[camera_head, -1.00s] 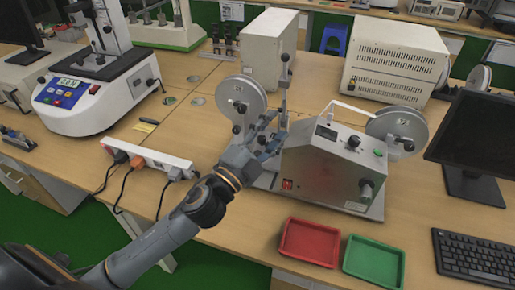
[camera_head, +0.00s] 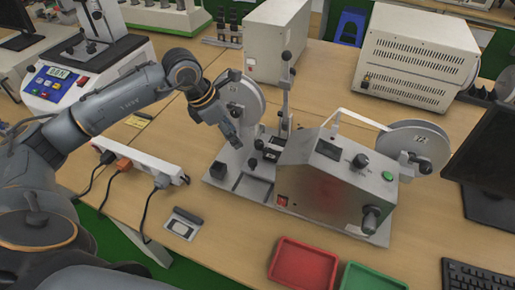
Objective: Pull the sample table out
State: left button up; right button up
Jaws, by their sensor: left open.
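A grey testing machine (camera_head: 318,178) with two metal reels stands on the wooden bench. A small black-and-silver stage (camera_head: 268,155) sits between its left reel (camera_head: 246,97) and its sloped housing, above a grey base plate (camera_head: 220,180). I cannot tell for certain which part is the sample table. My left gripper (camera_head: 231,138) points down in front of the left reel, just left of the stage. It looks open and empty; I cannot tell whether it touches the machine. My right gripper is not in view.
A red tray (camera_head: 303,262) and a green tray (camera_head: 372,278) lie at the front edge. A white power strip (camera_head: 140,165) with plugged cables and a small grey-black object (camera_head: 183,223) lie left of the machine. A monitor (camera_head: 490,150) and keyboard (camera_head: 478,276) stand right.

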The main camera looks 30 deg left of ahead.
pick_arm(q)
jog(key=p, duration=0.2)
send_over(252, 161)
jog(key=s+a, duration=0.2)
notch_tip(252, 161, down, 8)
jog(key=x, duration=0.3)
jog(key=shift+w+d+f, duration=0.2)
jog(key=shift+w+d, duration=0.1)
jog(key=shift+d, duration=0.05)
jog(key=shift+f, duration=0.25)
jog(key=shift+w+d+f, duration=0.1)
jog(key=shift+w+f, duration=0.05)
jog(key=shift+f, duration=0.15)
grip_shut()
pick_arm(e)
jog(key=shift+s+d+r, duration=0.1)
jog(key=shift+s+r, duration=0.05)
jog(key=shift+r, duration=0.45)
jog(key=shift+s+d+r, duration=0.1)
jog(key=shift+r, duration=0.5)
